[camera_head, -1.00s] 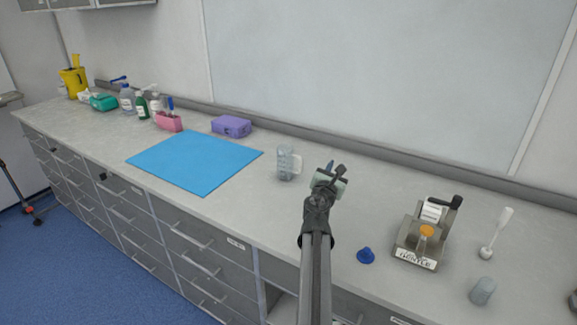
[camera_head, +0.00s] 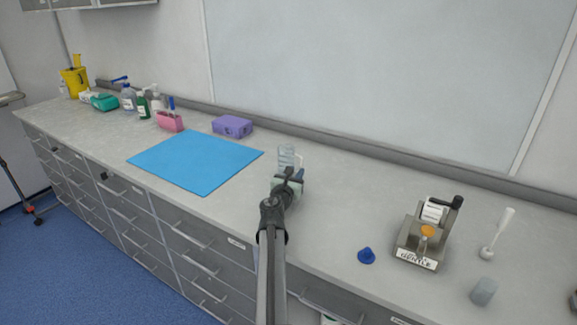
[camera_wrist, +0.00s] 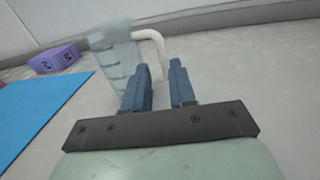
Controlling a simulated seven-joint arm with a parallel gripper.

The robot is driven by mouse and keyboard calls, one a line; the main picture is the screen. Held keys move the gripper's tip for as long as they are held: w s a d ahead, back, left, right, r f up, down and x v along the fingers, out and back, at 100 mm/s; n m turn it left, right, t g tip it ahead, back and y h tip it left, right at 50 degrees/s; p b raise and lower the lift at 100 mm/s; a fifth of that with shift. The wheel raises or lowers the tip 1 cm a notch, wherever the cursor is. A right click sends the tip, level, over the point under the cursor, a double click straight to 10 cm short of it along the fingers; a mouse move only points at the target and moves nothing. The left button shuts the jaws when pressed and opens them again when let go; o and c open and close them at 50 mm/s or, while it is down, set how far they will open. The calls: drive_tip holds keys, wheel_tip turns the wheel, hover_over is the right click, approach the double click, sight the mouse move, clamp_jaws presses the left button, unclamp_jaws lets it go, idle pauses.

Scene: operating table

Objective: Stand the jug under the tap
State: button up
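The clear jug (camera_head: 287,156) stands upright on the worktop, right of the blue mat; my gripper hides its lower part in the head view. In the wrist view the jug (camera_wrist: 114,70) is ahead and to the left, with its pale handle (camera_wrist: 152,34) facing right. My gripper (camera_wrist: 158,68) is open and empty, also seen in the head view (camera_head: 290,172). The handle's lower end shows in line with the gap between the fingers; I cannot tell whether it is between the tips. I cannot make out a tap for certain.
A labelled device (camera_head: 417,250) with a black lever stands to the right. Near it are a blue cone-shaped piece (camera_head: 366,256), a grey cup (camera_head: 483,291) and a white brush-like item (camera_head: 489,252). The blue mat (camera_head: 195,160) and purple box (camera_head: 232,126) lie left.

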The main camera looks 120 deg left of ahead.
sight(302, 163)
drive_tip(key=shift+s+a+f, duration=0.1)
drive_tip(key=shift+s+a, duration=0.1)
drive_tip(key=shift+a, duration=1)
drive_tip(key=shift+s+a+r, duration=0.1)
drive_tip(key=shift+s+a, duration=0.1)
drive_tip(key=shift+a, duration=1.05)
drive_tip(key=shift+s+a+f, duration=0.1)
drive_tip(key=shift+s+a, duration=0.1)
drive_tip(key=shift+a, duration=1)
drive_tip(key=shift+c, duration=0.3)
clamp_jaws()
